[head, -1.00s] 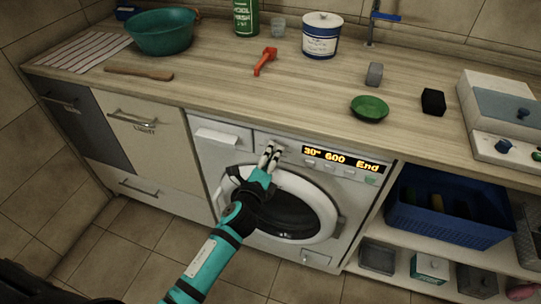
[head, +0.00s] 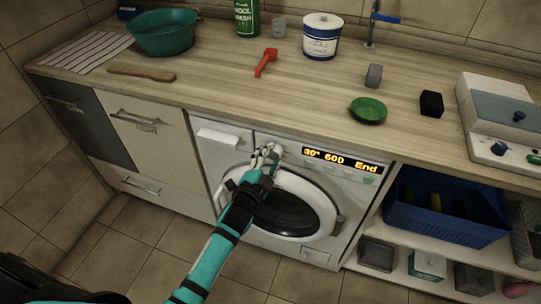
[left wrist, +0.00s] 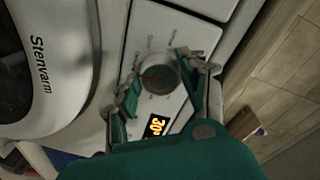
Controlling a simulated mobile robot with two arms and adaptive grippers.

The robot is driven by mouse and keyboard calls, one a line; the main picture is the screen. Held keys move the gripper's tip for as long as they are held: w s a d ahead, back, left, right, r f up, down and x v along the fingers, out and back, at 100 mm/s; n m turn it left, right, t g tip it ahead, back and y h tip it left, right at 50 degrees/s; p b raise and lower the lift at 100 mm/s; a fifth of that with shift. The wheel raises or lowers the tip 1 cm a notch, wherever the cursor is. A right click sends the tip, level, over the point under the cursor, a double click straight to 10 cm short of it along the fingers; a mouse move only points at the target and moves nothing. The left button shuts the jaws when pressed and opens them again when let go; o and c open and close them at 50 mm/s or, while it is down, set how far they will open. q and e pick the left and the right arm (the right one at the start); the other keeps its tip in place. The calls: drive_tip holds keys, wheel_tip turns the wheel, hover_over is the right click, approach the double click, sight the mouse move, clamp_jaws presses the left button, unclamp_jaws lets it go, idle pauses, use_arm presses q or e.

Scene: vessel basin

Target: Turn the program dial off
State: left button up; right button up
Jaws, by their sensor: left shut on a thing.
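The white washing machine (head: 325,249) stands under the worktop, with its round door closed. Its lit display (head: 340,161) reads "30° 600 End". The program dial (left wrist: 159,74) is a round grey knob on the panel, with small marks around it in the left wrist view. My left gripper (head: 266,154) is at the panel, left of the display, and hides most of the dial in the head view. In the left wrist view its fingers (left wrist: 157,82) stand on either side of the dial, shut on it. My right gripper is not in view.
The worktop above holds a green bowl (head: 163,35), a red object (head: 265,62), a white-and-blue canister (head: 321,37) and a green dish (head: 368,110). Right of the machine, a blue basket (head: 440,217) sits on an open shelf. The floor in front is clear.

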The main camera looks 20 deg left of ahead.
use_arm(q)
drive_tip(key=n+p, duration=0.1)
drive_tip(key=n, duration=0.3)
drive_tip(key=n+p, duration=0.1)
drive_tip(key=n, duration=0.4)
drive_tip(key=shift+t, duration=0.3)
drive_tip(key=n, duration=0.3)
drive_tip(key=shift+f+n, duration=0.1)
drive_tip(key=shift+n, duration=0.2)
drive_tip(key=n, duration=0.4)
drive_tip(key=shift+d+n+t, duration=0.1)
drive_tip(key=shift+n+t, duration=0.2)
drive_tip(key=n, duration=0.4)
drive_tip(key=shift+f+n, duration=0.1)
drive_tip(key=shift+n, duration=0.3)
drive_tip(key=n+y+b, duration=0.1)
drive_tip(key=n, duration=0.3)
drive_tip(key=shift+d+n, duration=0.15)
drive_tip(key=shift+n, duration=0.25)
drive_tip(key=n+b, duration=0.1)
drive_tip(key=n, duration=0.4)
drive_tip(key=n+y+b, duration=0.1)
drive_tip(key=n, duration=0.4)
drive_tip(key=shift+r, duration=0.2)
